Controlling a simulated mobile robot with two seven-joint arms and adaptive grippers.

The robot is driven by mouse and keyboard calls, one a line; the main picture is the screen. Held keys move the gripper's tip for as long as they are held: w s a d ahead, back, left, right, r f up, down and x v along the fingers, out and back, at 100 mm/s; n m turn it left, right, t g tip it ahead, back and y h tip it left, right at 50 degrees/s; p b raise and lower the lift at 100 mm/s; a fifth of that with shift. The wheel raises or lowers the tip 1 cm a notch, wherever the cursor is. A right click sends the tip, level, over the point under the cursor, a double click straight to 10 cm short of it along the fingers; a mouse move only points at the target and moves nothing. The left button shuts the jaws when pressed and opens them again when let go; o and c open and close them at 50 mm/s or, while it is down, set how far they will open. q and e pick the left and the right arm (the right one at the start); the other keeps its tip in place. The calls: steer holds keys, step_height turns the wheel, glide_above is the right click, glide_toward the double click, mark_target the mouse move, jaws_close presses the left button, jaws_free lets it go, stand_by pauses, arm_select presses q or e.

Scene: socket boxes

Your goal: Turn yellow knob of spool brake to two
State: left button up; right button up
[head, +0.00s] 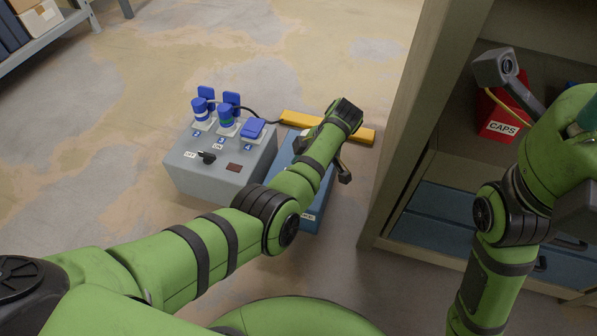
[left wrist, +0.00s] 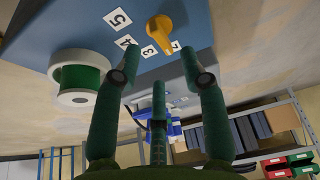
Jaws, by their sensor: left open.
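The yellow knob (left wrist: 163,32) sits on the blue face of the spool brake box (left wrist: 205,25) in the left wrist view. Number labels 5, 4 and 3 run around it, with a further label partly hidden near its pointer. The pointer's end is just past the 3 label. A white spool with green winding (left wrist: 80,78) sticks out of the same face. My left gripper (left wrist: 158,68) is open and empty, its fingertips apart and short of the knob. In the head view my left arm covers most of the blue box (head: 312,217), hiding the knob.
A grey socket box (head: 212,182) with blue plugs and a black switch stands left of the blue box. A yellow bar (head: 358,134) lies behind. A cabinet (head: 405,110) with a red CAPS box (head: 497,120) stands at right. Floor at left is clear.

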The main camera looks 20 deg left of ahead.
arm_select(q)
steer(key=shift+v, duration=1.5)
